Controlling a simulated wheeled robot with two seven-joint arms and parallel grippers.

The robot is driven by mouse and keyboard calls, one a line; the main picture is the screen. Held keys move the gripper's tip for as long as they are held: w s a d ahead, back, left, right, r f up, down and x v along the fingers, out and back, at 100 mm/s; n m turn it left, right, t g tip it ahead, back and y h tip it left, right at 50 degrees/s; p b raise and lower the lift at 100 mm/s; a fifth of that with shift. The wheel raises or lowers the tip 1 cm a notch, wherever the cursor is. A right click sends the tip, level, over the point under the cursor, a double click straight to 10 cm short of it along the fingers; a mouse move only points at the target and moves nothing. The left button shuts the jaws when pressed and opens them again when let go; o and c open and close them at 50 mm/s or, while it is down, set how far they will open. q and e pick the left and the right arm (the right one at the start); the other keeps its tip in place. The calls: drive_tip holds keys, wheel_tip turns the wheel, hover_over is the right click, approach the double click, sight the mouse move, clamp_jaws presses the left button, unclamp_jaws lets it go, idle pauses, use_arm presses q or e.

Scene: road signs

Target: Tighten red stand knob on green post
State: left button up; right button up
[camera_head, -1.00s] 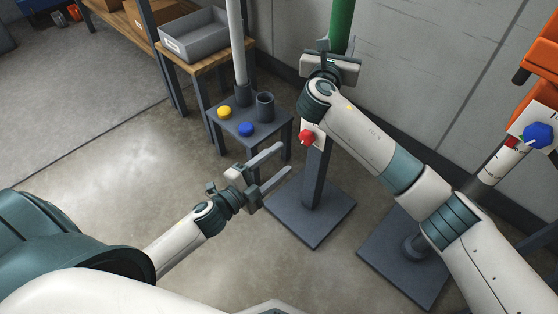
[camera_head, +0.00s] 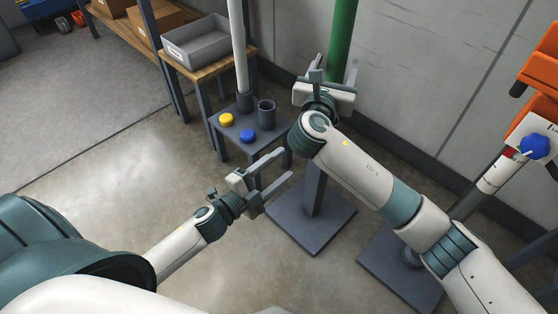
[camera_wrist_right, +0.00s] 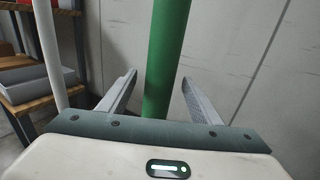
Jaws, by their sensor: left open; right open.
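The green post (camera_head: 341,40) rises at the back centre; it also stands upright in the right wrist view (camera_wrist_right: 166,50). My right gripper (camera_head: 336,64) is open at the post. In the right wrist view its two fingers (camera_wrist_right: 160,77) appear to either side of the post, with gaps; I cannot tell whether the post is between them or beyond. The red stand knob is hidden behind my right arm. The grey stand (camera_head: 314,190) shows below that arm. My left gripper (camera_head: 286,163) is open and empty, left of the stand.
A wall is close behind the post.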

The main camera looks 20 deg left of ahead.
drive_tip(key=s+d+p, duration=0.1)
drive_tip(key=s, duration=1)
drive_tip(key=shift+p, duration=0.35)
drive_tip(key=shift+d, duration=0.15)
